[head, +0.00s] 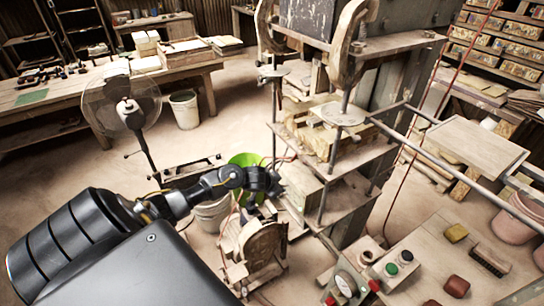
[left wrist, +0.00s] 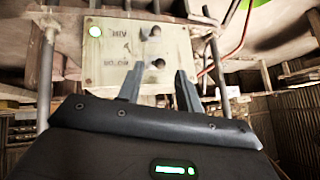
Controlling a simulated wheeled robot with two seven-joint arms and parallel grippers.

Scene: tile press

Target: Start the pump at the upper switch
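In the left wrist view a pale panel (left wrist: 100,58) carries two dark switches, one above the other in the picture. The switch higher in the picture (left wrist: 150,33) and the switch lower in the picture (left wrist: 156,65) each have a label to their left that I cannot read surely. In the head view my left gripper (head: 266,181) is beside the press (head: 345,150). My right gripper is not in view.
A fan (head: 122,105) stands at the left. A control box (head: 396,265) with coloured buttons and a gauge (head: 345,284) sit on the bench at lower right.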

